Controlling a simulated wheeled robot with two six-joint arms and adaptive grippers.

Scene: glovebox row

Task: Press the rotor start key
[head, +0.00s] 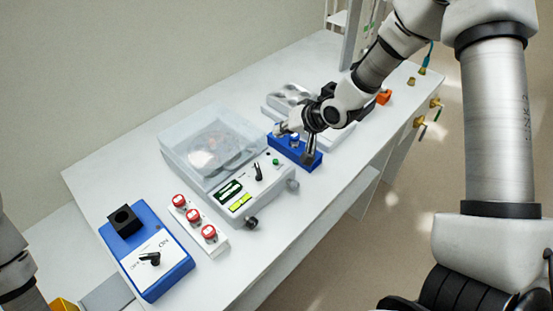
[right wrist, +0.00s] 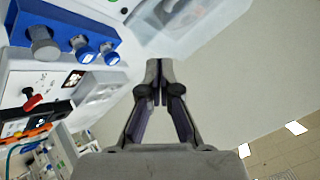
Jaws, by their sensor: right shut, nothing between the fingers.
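A white device with a clear lid (head: 212,148) stands mid-table. Its sloped front panel (head: 262,190) has a dark display (head: 229,191), yellow-green fields (head: 240,202), a black lever (head: 258,172) and a small round green key (head: 276,161). The labels are too small to read, so I cannot confirm which is the rotor start key. My right gripper (head: 308,156) points down, fingers together and empty, to the right of that panel by the blue rack. Its shut fingers also show in the right wrist view (right wrist: 158,68). My left gripper is outside the views.
The blue rack (head: 316,163) with capped tubes is close to my right gripper; it also shows in the right wrist view (right wrist: 65,18). Red-topped knobs (head: 209,232) and a blue device (head: 170,281) stand left of the panel. The table's front strip (head: 325,190) is clear.

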